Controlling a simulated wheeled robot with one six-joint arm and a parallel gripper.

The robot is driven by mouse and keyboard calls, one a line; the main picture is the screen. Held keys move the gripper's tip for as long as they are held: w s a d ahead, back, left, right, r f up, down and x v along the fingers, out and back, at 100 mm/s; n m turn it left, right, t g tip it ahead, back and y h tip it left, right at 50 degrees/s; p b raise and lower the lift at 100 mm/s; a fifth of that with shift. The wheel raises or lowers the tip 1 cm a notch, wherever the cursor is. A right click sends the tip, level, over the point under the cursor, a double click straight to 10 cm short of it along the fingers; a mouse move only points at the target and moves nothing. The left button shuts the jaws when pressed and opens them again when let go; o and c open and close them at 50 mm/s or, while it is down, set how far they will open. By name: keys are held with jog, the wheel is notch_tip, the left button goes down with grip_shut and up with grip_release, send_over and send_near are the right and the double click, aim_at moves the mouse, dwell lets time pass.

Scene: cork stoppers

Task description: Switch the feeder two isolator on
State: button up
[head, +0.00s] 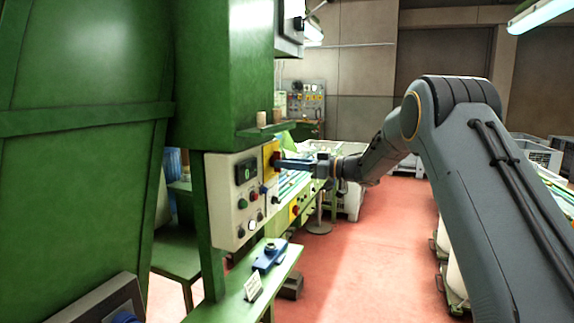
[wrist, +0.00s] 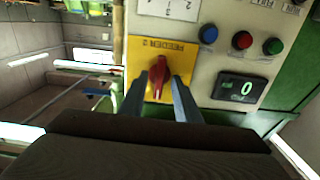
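The feeder two isolator is a red rotary handle (wrist: 157,75) on a yellow plate (wrist: 181,52). The plate's lettering, upside down in the wrist view, appears to read FEEDER 2. The handle's long side runs roughly up and down in that view. In the head view the yellow plate (head: 268,154) sits at the panel's right edge, with the handle partly hidden. My gripper (wrist: 160,80) is open, one finger on each side of the handle. A gap shows at the right finger; contact at the left is unclear. My gripper (head: 284,162) reaches the panel from the right.
The cream panel (head: 226,206) also carries a display (wrist: 240,89) showing 0, and blue, red and green buttons (wrist: 242,41). A green shelf (head: 262,129) with corks is above.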

jog(key=b+v, duration=0.2)
jog(key=v, duration=0.5)
jog(key=shift+d+b, duration=0.25)
jog(key=shift+b, duration=0.05)
jog(key=d+f+m+t+h, duration=0.65)
jog(key=d+m+h, duration=0.25)
jog(key=d+h, duration=0.15)
jog(key=s+d+f+m+g+h, duration=0.2)
jog(key=s+d+f+m+h, duration=0.15)
jog(key=s+f+h, duration=0.35)
jog(key=s+f+g, duration=0.3)
jog(key=s+f, duration=0.1)
jog(key=s, duration=0.8)
jog(key=s+d+f+m+g, duration=0.1)
jog(key=s+f+g, duration=0.2)
jog(key=s, duration=0.8)
jog(key=s+f+g, duration=0.3)
jog(key=s+f, duration=0.3)
jog(key=s, duration=0.6)
jog(key=shift+s+d, duration=0.35)
jog(key=shift+d, duration=0.05)
jog(key=shift+y, duration=0.25)
